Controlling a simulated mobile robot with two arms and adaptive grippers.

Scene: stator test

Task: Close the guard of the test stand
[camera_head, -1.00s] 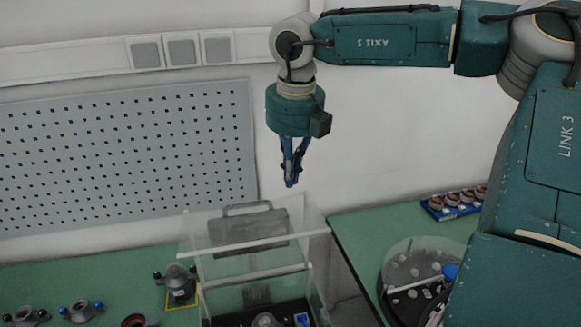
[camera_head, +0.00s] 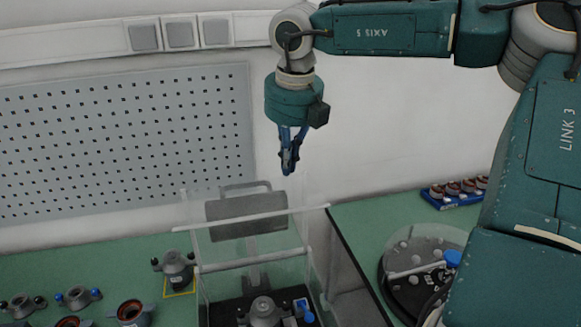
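The test stand (camera_head: 212,313) stands at the bottom centre, with clear side walls. Its transparent guard (camera_head: 240,265) has pale bars across the front and top; I cannot tell for certain how far it is raised. A grey block with a handle (camera_head: 246,213) stands at the back of the stand. Inside, a grey stator-like part (camera_head: 265,312) sits on the black base beside a blue piece. My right gripper (camera_head: 287,170) hangs pointing down above the rear of the stand, apart from it. Its blue fingers overlap in this view, so their opening is unclear. My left gripper is out of view.
Several grey and copper-coloured parts (camera_head: 131,312) lie on the green bench at left, one grey part (camera_head: 176,266) on a yellow-edged mark. At right are a round dark turntable (camera_head: 405,300) under a clear cover and a blue tray (camera_head: 436,203) of parts. A pegboard (camera_head: 120,150) hangs behind.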

